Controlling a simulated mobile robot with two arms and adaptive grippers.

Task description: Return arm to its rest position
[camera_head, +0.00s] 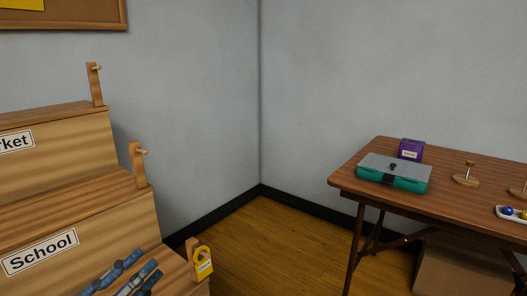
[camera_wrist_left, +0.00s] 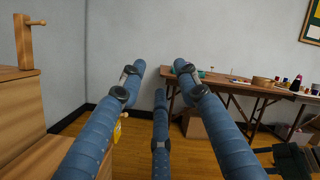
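My left gripper (camera_head: 130,274) shows at the bottom left of the head view, in front of the tiered wooden stand (camera_head: 78,262). In the left wrist view the three blue fingers of this gripper (camera_wrist_left: 159,74) are spread apart with nothing between them. The fingers look clear of the stand in that view, but the exact gap cannot be told. My right gripper is in neither view.
A yellow tag (camera_head: 203,263) hangs at the stand's lower peg. A wooden table (camera_head: 450,187) at the right bears a teal box with a grey lid (camera_head: 395,183) and a purple box (camera_head: 411,150). A cardboard box (camera_head: 462,268) is under it. Floor between is clear.

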